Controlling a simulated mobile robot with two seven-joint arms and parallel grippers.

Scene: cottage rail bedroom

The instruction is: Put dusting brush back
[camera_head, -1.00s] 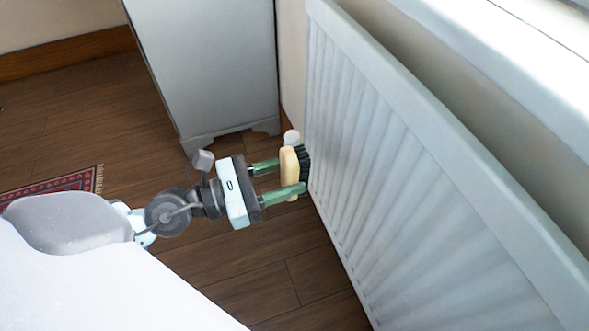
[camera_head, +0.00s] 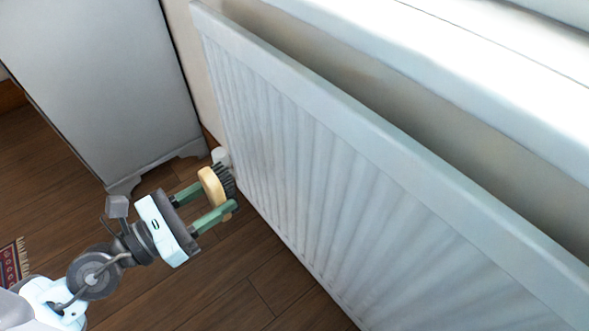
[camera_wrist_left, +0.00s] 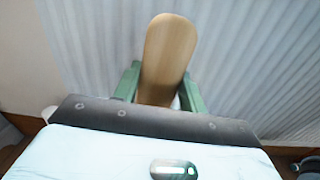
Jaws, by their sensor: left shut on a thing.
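The dusting brush (camera_head: 211,188) has a pale wooden back and dark bristles. My left gripper (camera_head: 213,203) is shut on it, with a green finger on either side of the wood. The bristles face the radiator, close to its lower left end; I cannot tell whether they touch it. In the left wrist view the brush's wooden back (camera_wrist_left: 168,55) stands up between the green fingers (camera_wrist_left: 160,88), and its bristles are hidden. My right gripper is not in view.
The white ribbed radiator (camera_head: 330,190) runs along the wall under a white sill (camera_head: 470,70). A white cabinet (camera_head: 95,80) stands at the upper left. A red patterned rug (camera_head: 12,265) lies at the left edge. Bare wooden floor (camera_head: 235,280) shows below the gripper.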

